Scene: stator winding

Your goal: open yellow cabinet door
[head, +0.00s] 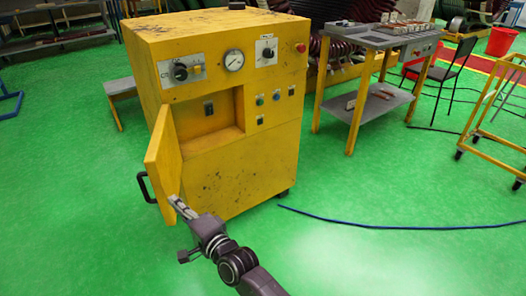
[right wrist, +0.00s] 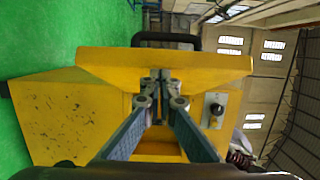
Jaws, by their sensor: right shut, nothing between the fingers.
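The yellow cabinet (head: 225,180) stands on the green floor in the head view. Its small yellow door (head: 162,150) is swung out to the left, and the recess (head: 212,120) behind it shows. A black handle (head: 147,187) is on the door's outer side. My right gripper (head: 178,205) is at the door's lower edge, on its inner side, with shut, empty fingers. In the right wrist view, the fingertips (right wrist: 161,75) overlap the door (right wrist: 205,63), and the handle (right wrist: 165,38) shows beyond it. Whether they touch the door I cannot tell. My left gripper is not in view.
A blue cable (head: 390,223) lies on the floor to the right. A work table (head: 370,100), a black chair (head: 445,75) and a yellow trolley (head: 500,130) stand at the right. The floor left of the cabinet (head: 70,210) is clear.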

